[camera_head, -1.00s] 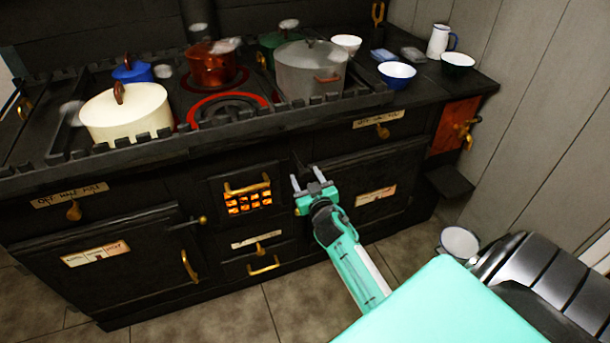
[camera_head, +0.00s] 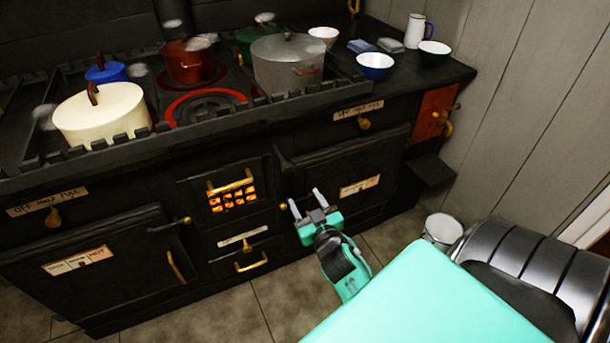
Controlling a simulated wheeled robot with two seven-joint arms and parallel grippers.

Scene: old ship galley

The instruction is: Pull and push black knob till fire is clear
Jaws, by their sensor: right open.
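The fire glows orange behind the grate of a small black firebox door (camera_head: 235,199) in the middle of the stove front. A small dark knob-like part (camera_head: 283,160) sticks out at the upper left of the right oven door; it is too dark to be sure that it is the black knob. My right gripper (camera_head: 306,199) is open and empty, in front of the lower right oven door, below and slightly right of that part. A brass knob (camera_head: 283,206) shows close to its left fingertip; I cannot tell if they touch. My left gripper is out of view.
The black stove (camera_head: 110,168) carries a cream pot (camera_head: 102,115), a red pot (camera_head: 188,65) and a grey pot (camera_head: 287,68). Bowls and a white jug (camera_head: 415,31) stand at the right. A white bucket (camera_head: 442,229) is on the floor (camera_head: 230,318).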

